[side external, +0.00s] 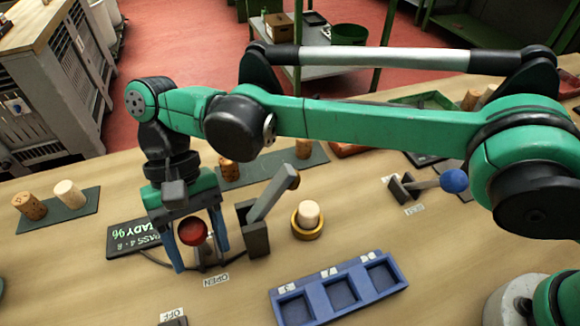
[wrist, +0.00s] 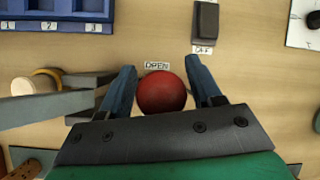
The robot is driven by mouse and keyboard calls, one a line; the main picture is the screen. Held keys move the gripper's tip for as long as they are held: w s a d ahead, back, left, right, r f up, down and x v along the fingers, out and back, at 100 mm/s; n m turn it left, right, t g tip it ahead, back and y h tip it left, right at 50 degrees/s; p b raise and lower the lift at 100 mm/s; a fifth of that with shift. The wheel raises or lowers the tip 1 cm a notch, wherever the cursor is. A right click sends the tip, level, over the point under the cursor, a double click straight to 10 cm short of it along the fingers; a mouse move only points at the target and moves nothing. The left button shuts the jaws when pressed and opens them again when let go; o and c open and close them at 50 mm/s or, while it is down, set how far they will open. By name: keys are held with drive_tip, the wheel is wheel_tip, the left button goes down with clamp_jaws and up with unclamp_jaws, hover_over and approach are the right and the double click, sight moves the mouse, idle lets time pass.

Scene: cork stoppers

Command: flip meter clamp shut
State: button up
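The meter clamp has a grey upright bracket (side external: 254,238) and a grey jaw arm (side external: 272,192) that slants up to the right, raised clear of the pale cork (side external: 308,213) in a brass ring. A red ball knob (side external: 193,231) stands just left of the bracket, by the OPEN label (side external: 216,280). My gripper (side external: 196,254) points down with its blue fingers on either side of this knob. The wrist view also shows the red knob (wrist: 162,92) between the fingers, with narrow gaps. My gripper is open. The knob's stem is mostly hidden.
A blue three-slot tray (side external: 338,292) lies in front. A dark display board (side external: 130,240) is at left, partly behind my gripper. A blue-knobbed lever (side external: 454,180) stands right. Corks stand on a mat (side external: 60,208) at far left. An OFF-labelled switch (wrist: 205,20) is near the front edge.

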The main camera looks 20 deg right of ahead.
drive_tip(key=shift+o, duration=0.3)
drive_tip(key=shift+s, duration=0.1)
drive_tip(key=shift+s+f+t, duration=0.2)
drive_tip(key=shift+s+t, duration=0.3)
drive_tip(key=shift+t, duration=0.3)
drive_tip(key=s+t, duration=0.1)
drive_tip(key=f+t, duration=0.1)
drive_tip(key=shift+s+t, duration=0.35)
drive_tip(key=shift+t, duration=0.05)
drive_tip(key=shift+s+f+t, duration=0.3)
drive_tip(key=shift+t, duration=0.4)
wheel_tip(320, 180, up, 14)
drive_tip(key=r, duration=0.1)
drive_tip(key=w+d+r+m+t, duration=0.1)
drive_tip(key=w+d, duration=0.3)
drive_tip(key=d, duration=0.9)
drive_tip(key=w+d+r+m+t+y, duration=0.1)
drive_tip(key=w+d+t, duration=0.3)
drive_tip(key=d, duration=1)
drive_tip(key=shift+d+r, duration=0.25)
drive_tip(key=shift+d, duration=0.05)
